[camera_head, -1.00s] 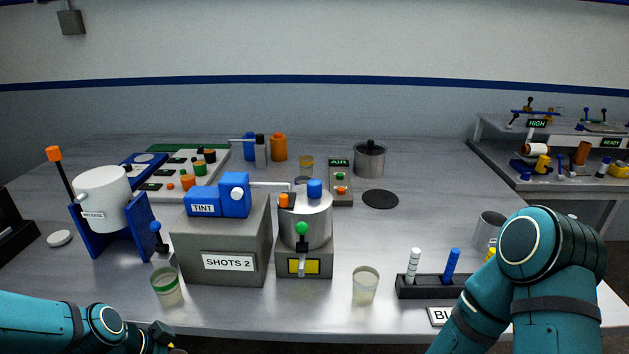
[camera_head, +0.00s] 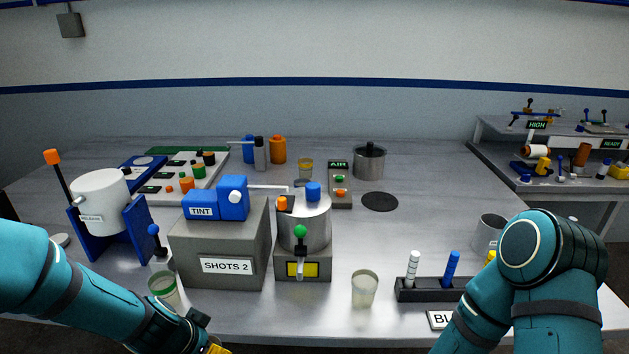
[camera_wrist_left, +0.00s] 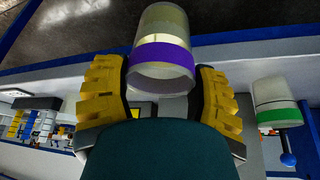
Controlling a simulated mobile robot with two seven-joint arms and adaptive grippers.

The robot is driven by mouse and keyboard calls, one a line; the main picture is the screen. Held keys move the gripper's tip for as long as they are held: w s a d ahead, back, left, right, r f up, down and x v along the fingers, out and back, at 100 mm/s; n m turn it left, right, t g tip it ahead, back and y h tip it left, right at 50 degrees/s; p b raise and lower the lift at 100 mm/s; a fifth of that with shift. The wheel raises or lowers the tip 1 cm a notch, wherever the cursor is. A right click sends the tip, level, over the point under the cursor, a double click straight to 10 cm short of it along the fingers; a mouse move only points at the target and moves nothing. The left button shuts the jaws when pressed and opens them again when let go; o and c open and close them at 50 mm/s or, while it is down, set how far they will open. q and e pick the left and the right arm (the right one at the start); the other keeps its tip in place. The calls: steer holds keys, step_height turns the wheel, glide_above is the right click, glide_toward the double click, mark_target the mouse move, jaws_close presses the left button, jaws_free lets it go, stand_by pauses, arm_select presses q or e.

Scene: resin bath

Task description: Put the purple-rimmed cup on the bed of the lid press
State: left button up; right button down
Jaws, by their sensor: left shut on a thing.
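My left gripper (camera_wrist_left: 160,88) is shut on the purple-rimmed cup (camera_wrist_left: 160,22) in the left wrist view. The cup is pale and translucent with a purple band, and its mouth faces the palm side of that picture. In the head view only a yellow bit of my left gripper (camera_head: 215,347) shows at the bottom edge, and the held cup is out of sight. My right arm comes in at the lower right, with its gripper out of frame. I cannot tell which device is the lid press.
A green-rimmed cup (camera_head: 165,288) stands close beside my left arm; it also shows in the left wrist view (camera_wrist_left: 277,100). Another clear cup (camera_head: 364,288) stands near the front edge. The SHOTS 2 box (camera_head: 221,245) and white pot (camera_head: 101,198) stand behind. A pen rack (camera_head: 432,289) lies right.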

arm_select(q)
steer(key=shift+w+d+f+n+y, duration=0.35)
steer(key=shift+d+f+n, duration=0.2)
steer(key=shift+n, duration=0.25)
steer(key=shift+w+d+f+n, duration=0.15)
steer(key=shift+d+f+n, duration=0.4)
steer(key=shift+d+n, duration=0.15)
steer(key=shift+s+d+f+n+y, duration=0.2)
steer(key=shift+d+f+n+y, duration=0.15)
steer(key=shift+f+n, duration=0.15)
steer(key=shift+s+d+f+n+y, duration=0.2)
steer(key=shift+d+f+n+y, duration=0.15)
steer(key=shift+n, duration=0.25)
steer(key=shift+a, duration=0.2)
